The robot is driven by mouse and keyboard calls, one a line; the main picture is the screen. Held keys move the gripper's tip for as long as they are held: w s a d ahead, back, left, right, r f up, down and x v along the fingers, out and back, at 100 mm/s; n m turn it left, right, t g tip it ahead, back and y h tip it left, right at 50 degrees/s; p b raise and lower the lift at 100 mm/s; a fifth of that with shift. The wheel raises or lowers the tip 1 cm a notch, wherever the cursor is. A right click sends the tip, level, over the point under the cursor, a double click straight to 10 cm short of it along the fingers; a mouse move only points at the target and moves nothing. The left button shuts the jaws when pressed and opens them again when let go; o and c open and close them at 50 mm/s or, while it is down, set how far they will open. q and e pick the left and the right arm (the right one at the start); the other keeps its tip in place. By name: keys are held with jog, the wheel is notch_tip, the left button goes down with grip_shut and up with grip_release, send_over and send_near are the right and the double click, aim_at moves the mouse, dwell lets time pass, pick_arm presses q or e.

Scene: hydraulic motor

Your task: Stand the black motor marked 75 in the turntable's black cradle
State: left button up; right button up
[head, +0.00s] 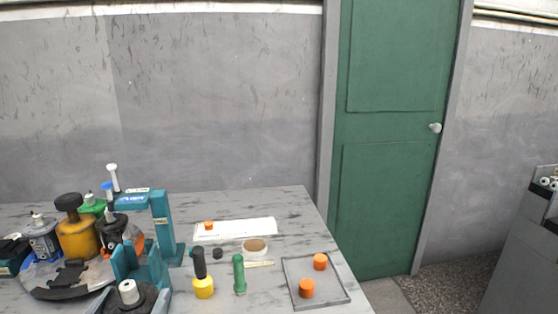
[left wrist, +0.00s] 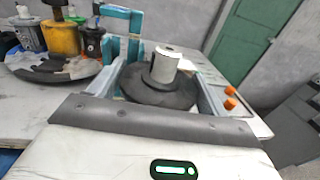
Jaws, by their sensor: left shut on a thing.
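A black motor with a pale shaft (head: 130,292) is between the teal fingers of my left gripper (head: 140,266), at the table's front left. The left wrist view shows the black motor (left wrist: 160,90) upright between the fingers; no 75 can be read. The turntable (head: 55,293) is just left of the gripper. It carries a grey motor (head: 41,240), a yellow motor (head: 78,240) and a black motor (head: 112,229). A low black piece, which looks like an empty cradle (head: 70,273), is on its near side. It also shows in the left wrist view (left wrist: 60,68). My right gripper is out of view.
A teal post (head: 162,222) stands behind the gripper. To the right are a yellow-and-black tool (head: 203,285), a green bottle (head: 239,275), a tape roll (head: 255,247), a white tray (head: 250,228) and a grey tray (head: 325,290) with orange caps.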

pick_arm(q)
jog(key=s+d+f+m+h, duration=0.1)
jog(key=s+d+f, duration=0.1)
jog(key=d, duration=0.5)
jog(key=shift+f+h, duration=0.4)
